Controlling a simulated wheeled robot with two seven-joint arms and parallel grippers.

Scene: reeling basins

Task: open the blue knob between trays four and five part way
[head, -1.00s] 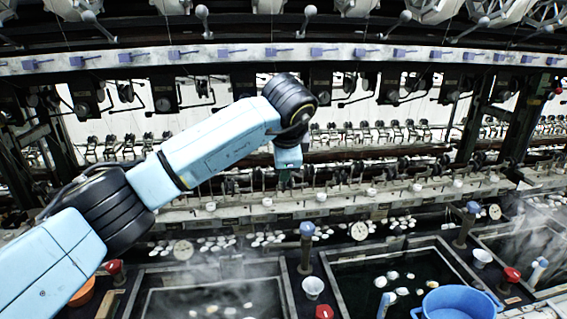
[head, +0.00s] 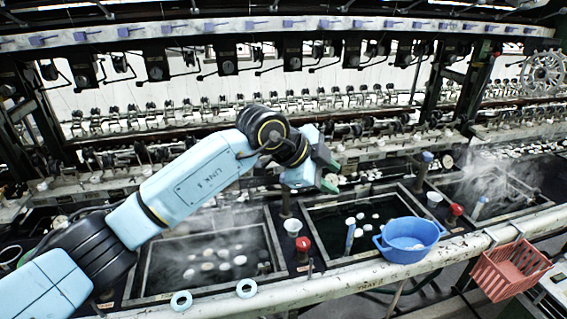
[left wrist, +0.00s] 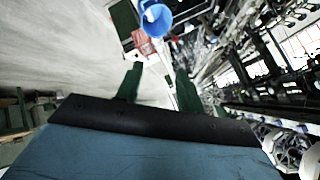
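A blue knob (head: 427,157) tops a dark post between the middle tray (head: 345,258) and the right tray (head: 500,212). Another post (head: 286,205) stands between the left tray (head: 148,275) and the middle tray; its top is hidden behind my left arm. I cannot read the tray numbers, so I cannot tell which post is between four and five. My left gripper (head: 331,173) hangs over the back of the middle tray, left of the visible blue knob and apart from it. In the left wrist view its green fingers (left wrist: 160,84) are spread with nothing between them. My right gripper is not in view.
A blue basin (head: 408,252) sits at the middle tray's front. A red basket (head: 506,270) hangs outside the rail. Reeling machinery lines the back. Steam hangs over the left and right trays.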

